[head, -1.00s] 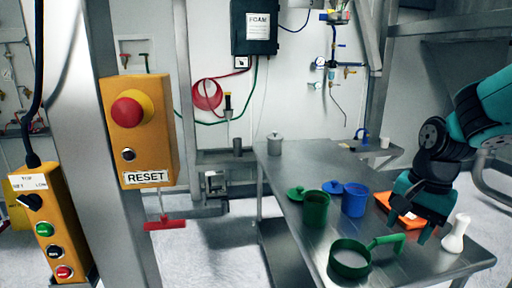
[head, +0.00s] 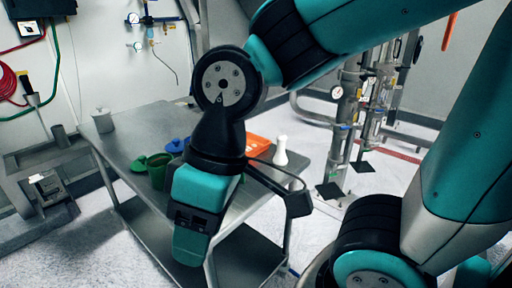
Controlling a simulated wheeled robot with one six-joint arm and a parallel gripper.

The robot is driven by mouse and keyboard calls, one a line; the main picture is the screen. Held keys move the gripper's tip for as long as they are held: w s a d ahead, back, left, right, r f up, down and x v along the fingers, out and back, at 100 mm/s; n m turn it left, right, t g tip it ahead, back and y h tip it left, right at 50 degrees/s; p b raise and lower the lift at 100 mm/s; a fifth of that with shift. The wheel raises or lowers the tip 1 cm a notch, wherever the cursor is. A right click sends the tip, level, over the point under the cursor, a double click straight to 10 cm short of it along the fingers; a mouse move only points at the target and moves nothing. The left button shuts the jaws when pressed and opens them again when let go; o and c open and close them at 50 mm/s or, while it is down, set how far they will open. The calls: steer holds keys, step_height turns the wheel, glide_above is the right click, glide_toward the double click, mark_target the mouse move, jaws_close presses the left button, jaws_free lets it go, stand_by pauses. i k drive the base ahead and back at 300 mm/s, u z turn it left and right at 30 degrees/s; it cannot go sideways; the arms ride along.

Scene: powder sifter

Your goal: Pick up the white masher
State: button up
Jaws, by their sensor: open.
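The white masher (head: 281,150) stands upright near the right edge of the steel table (head: 126,147), with a narrow neck and a wider base. My gripper (head: 243,222) is open and empty, in front of the table and nearer to the camera. It appears lower in the picture and to the left of the masher, clear of it. My arm and gripper hide much of the table's middle and front.
An orange item (head: 257,143) lies just left of the masher. A green pot (head: 157,170) and a blue lid (head: 177,145) are partly hidden behind my gripper. A grey lidded pot (head: 102,120) stands at the far left corner. Metal pipework (head: 347,130) rises right of the table.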

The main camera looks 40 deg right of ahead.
mark_target(280, 159)
steer(key=z, duration=0.55)
steer(key=k, duration=1.25)
steer(key=u, duration=0.15)
steer(key=i, duration=1.7)
steer(key=z, duration=0.55)
